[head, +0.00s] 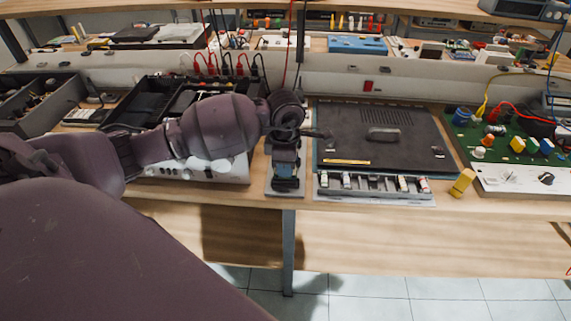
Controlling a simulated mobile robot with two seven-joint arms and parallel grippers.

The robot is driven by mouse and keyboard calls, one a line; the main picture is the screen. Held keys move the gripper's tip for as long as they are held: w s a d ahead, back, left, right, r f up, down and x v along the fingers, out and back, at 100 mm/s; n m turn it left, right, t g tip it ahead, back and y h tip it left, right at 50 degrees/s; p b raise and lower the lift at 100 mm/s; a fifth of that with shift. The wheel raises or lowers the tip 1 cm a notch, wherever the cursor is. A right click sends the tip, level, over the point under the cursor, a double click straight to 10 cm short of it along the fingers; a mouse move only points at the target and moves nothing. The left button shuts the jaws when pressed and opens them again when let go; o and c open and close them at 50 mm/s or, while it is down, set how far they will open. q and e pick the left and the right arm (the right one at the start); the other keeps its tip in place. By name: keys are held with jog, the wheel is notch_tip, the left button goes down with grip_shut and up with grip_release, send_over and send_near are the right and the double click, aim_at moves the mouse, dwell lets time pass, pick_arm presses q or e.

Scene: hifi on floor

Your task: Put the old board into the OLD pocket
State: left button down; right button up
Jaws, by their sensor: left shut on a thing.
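My left gripper (287,140) is over the narrow grey strip between the black opened unit and the dark flat panel. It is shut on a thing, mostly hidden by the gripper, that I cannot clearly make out. A small dark and blue shape (287,168) shows just below the gripper, above the grey strip (272,188). I cannot tell whether it is the old board or whether it touches the strip. No lettering for an OLD pocket is readable. My right gripper is not in view.
The opened black unit (135,100) with a white front is left, partly behind my arm. The dark vented panel (350,115) lies right, with a tray of small parts (384,187) before it. A yellow block (462,183) and a green circuit panel (470,132) are further right.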

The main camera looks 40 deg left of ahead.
pick_arm(q)
jog(key=shift+f, duration=0.4)
dwell(0.3)
jog(key=c, duration=1)
grip_release()
jog(key=shift+r, duration=0.25)
notch_tip(320, 180, up, 10)
jog(key=shift+r, duration=0.2)
